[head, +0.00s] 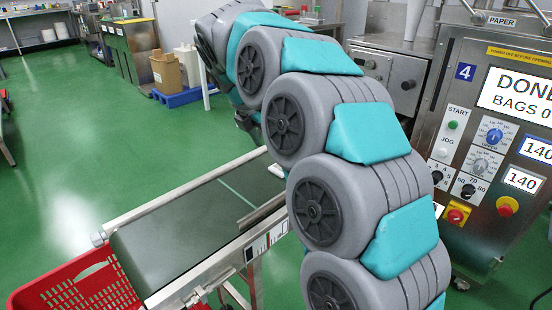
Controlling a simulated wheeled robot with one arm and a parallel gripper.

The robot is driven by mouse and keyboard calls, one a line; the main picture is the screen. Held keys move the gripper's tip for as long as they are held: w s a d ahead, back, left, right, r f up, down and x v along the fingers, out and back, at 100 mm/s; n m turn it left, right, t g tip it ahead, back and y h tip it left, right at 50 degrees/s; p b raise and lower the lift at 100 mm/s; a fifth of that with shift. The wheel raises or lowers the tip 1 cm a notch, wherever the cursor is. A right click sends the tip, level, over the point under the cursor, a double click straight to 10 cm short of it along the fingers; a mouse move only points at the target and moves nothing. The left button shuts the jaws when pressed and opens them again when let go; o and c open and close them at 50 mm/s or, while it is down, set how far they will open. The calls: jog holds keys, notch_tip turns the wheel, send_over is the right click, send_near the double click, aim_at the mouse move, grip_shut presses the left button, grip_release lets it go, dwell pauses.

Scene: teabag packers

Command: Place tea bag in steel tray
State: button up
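My arm rises from the bottom right and curves away over the far end of the conveyor. A dark part that looks like my gripper (245,120) shows just behind the arm. Its fingers are mostly hidden, so I cannot tell whether it is open or shut, or whether it holds anything. I cannot make out a tea bag in this view. I cannot pick out a steel tray either. My arm hides the far end of the conveyor and part of the machine.
A conveyor (165,240) with a dark belt runs from the middle to the lower left, above a red crate (85,290). A steel packing machine (480,120) with a "DONE" screen stands at the right. A cardboard box (166,72) stands farther back. The green floor at left is clear.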

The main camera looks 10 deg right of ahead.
aim_at(277, 170)
jog(key=shift+a+x, duration=0.15)
jog(key=shift+x, duration=1.85)
jog(key=shift+a+x, duration=0.15)
jog(key=shift+x, duration=1.85)
jog(key=shift+s, duration=0.15)
jog(key=shift+c, duration=0.2)
jog(key=c, duration=1.5)
jog(key=shift+r, duration=5)
